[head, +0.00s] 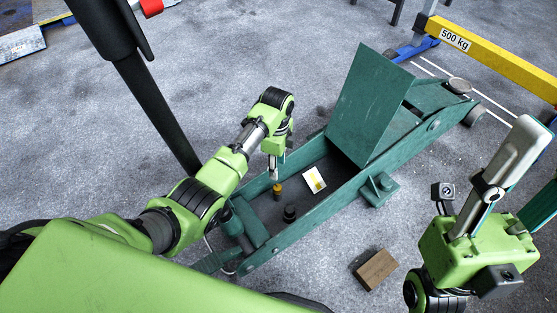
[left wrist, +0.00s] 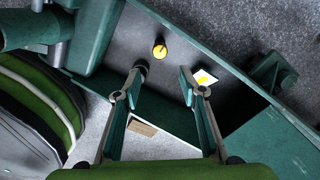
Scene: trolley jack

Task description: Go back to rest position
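The green trolley jack (head: 362,105) stands on the floor with its cover plate raised. My left gripper (head: 273,175) hangs over the jack's open tray, near a yellow-topped fitting (head: 277,190) and a black fitting (head: 290,213). In the left wrist view, my left gripper (left wrist: 161,74) has its two fingers apart with nothing between them. The yellow-topped fitting (left wrist: 160,50) shows just beyond the fingertips. My right gripper (head: 535,165) is at the right edge, fingers pointing up and apart, with no object seen between them. Part of it is cut off by the frame.
A white and yellow label (head: 314,180) lies in the jack tray. A wooden block (head: 376,270) lies on the floor beside the jack. A yellow beam marked 500 kg (head: 490,60) crosses the upper right. A black post (head: 155,100) rises at left. Floor is open between.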

